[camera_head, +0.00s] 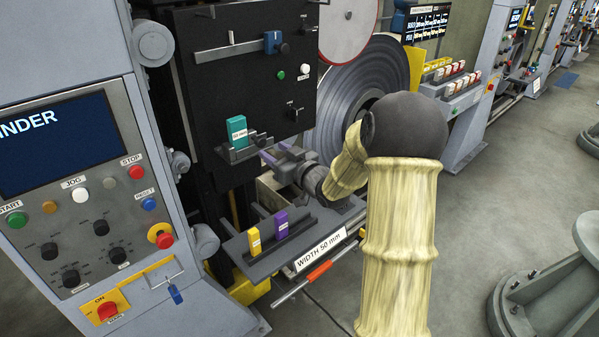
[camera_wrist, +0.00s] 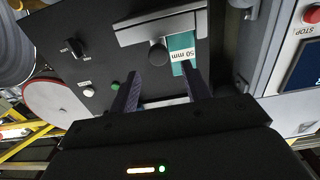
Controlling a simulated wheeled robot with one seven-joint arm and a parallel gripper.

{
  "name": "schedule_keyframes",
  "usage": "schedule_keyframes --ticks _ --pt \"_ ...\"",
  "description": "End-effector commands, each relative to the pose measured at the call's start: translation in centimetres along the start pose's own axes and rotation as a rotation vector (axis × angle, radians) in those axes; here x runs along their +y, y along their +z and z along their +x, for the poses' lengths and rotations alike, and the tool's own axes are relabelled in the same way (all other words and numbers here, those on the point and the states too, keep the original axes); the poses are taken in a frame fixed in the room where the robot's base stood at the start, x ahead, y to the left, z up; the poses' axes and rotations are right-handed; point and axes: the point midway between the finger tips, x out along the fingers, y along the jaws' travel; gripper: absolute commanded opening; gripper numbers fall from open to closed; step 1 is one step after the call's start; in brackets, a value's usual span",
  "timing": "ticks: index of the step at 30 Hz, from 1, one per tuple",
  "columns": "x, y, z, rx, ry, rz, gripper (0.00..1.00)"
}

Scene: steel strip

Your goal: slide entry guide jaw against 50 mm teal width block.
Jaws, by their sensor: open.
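The teal width block (camera_head: 237,126), labelled 50 mm, stands upright on a grey entry guide ledge (camera_head: 236,156) on the black panel. In the wrist view the teal block (camera_wrist: 180,42) appears upside down, close to the right finger's tip. A dark round knob (camera_wrist: 158,54), apparently on the guide jaw, is beside the block; it also shows in the head view (camera_head: 258,139). Whether jaw and block touch, I cannot tell. My gripper (camera_wrist: 161,80) is open and empty, its fingertips pointing towards the ledge with the knob between them in view. In the head view my gripper (camera_head: 276,152) is right of the ledge.
Below, a rack (camera_head: 262,262) holds a yellow block (camera_head: 254,241) and a purple block (camera_head: 281,223), above a WIDTH 50 mm sign (camera_head: 320,250). A control console (camera_head: 80,160) stands left. A steel coil (camera_head: 365,85) is behind my arm.

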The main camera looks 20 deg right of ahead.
Motion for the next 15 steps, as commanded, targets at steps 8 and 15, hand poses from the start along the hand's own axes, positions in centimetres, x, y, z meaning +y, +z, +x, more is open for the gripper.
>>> schedule_keyframes --ticks 8,15 --pt "0.1 0.2 -5.7 -0.001 0.003 0.0 0.48" --pt "0.0 0.1 -9.3 -0.001 0.001 0.001 0.48"
